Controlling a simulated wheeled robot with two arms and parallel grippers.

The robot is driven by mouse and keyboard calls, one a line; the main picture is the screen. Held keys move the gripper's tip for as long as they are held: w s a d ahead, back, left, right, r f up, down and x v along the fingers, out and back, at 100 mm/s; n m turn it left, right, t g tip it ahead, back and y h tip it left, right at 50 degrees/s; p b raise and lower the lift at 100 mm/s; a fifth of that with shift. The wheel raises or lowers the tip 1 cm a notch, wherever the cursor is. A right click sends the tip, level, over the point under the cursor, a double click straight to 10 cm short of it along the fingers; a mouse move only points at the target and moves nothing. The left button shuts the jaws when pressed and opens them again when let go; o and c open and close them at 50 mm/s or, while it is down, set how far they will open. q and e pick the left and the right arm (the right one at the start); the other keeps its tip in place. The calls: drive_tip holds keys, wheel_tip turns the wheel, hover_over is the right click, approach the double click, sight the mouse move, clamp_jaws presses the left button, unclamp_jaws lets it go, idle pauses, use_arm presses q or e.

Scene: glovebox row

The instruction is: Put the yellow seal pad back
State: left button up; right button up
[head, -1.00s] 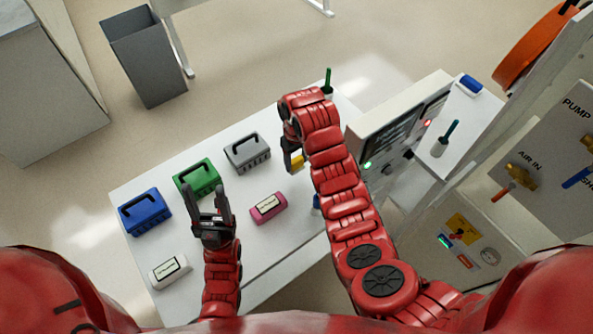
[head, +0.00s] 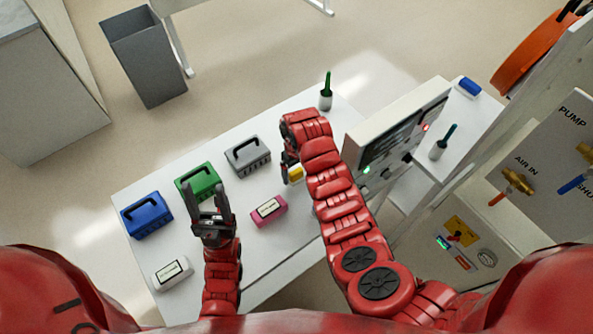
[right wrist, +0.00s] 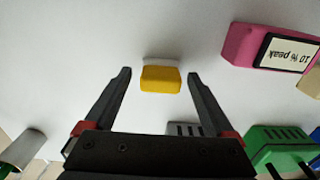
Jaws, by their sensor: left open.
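The yellow seal pad (head: 297,174) is a small block with a pale back edge on the white table, beside my right gripper. In the right wrist view the pad (right wrist: 161,79) lies between the fingertips of my right gripper (right wrist: 160,76), with a gap on both sides. That gripper is open and empty. In the head view its fingers (head: 288,170) are partly hidden by its own wrist. My left gripper (head: 207,188) is open and empty, over the table in front of the green box.
Blue (head: 147,214), green (head: 197,180) and grey (head: 248,155) handled boxes stand along the table's far side. A pink labelled block (head: 269,210) and a white one (head: 172,272) lie nearer. A brush cup (head: 326,98) and a panel unit (head: 398,125) stand right.

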sight(296, 171)
drive_tip(key=shift+r, duration=0.45)
wheel_tip(296, 171, up, 5)
drive_tip(key=shift+w+f+b, duration=0.1)
drive_tip(key=shift+b, duration=0.55)
wheel_tip(296, 171, up, 5)
drive_tip(key=p, duration=0.3)
drive_tip(key=shift+f, duration=0.2)
drive_tip(key=shift+r+p, duration=0.5)
drive_tip(key=shift+r, duration=0.4)
